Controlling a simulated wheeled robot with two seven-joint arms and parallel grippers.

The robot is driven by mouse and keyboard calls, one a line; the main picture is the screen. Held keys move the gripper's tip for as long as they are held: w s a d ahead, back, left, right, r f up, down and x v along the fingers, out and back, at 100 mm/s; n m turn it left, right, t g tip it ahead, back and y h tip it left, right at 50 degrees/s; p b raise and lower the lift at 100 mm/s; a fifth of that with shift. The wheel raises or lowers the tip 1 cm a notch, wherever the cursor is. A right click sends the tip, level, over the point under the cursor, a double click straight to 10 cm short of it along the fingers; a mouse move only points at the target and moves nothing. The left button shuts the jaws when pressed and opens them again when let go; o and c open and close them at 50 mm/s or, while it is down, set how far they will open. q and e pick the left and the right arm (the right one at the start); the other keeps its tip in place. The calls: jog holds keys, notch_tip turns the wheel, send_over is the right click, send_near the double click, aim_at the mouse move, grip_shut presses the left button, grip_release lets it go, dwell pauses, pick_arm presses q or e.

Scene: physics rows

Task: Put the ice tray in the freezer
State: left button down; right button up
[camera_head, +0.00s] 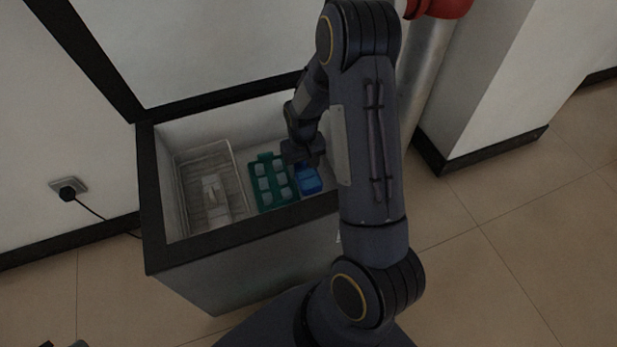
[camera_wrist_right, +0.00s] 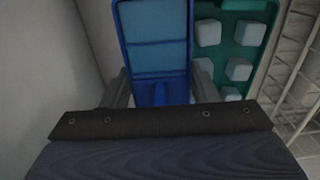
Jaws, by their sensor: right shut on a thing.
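A blue ice tray (camera_head: 309,181) is inside the open chest freezer (camera_head: 195,243), at the right of its interior. It shows large in the right wrist view (camera_wrist_right: 160,45), with flat blue compartments and a narrow handle end. My right gripper (camera_head: 303,162) reaches down into the freezer and is shut on the blue tray at its handle end. I cannot tell whether the tray rests on the freezer floor. Small dark parts at the bottom left edge of the head view may be my left gripper; its jaws cannot be made out.
A green tray with pale cubes (camera_head: 263,197) lies close beside the blue tray. A wire basket (camera_head: 236,177) holding a pale item fills the freezer's left side. The freezer's raised lid (camera_head: 200,45) stands behind. A wall socket (camera_head: 68,186) with a plugged cord is at left.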

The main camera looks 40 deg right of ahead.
aim_at(309, 174)
jog(key=shift+d+f, duration=0.7)
jog(key=shift+f, duration=0.2)
jog(key=f, duration=0.1)
jog(key=f+b, duration=0.2)
jog(key=shift+d+f, duration=0.25)
jog(key=shift+f, duration=0.1)
jog(key=shift+r, duration=0.1)
jog(key=o, duration=0.6)
jog(key=shift+f+b, duration=0.2)
jog(key=shift+b, duration=0.15)
jog(key=o, duration=0.5)
jog(key=shift+r, duration=0.1)
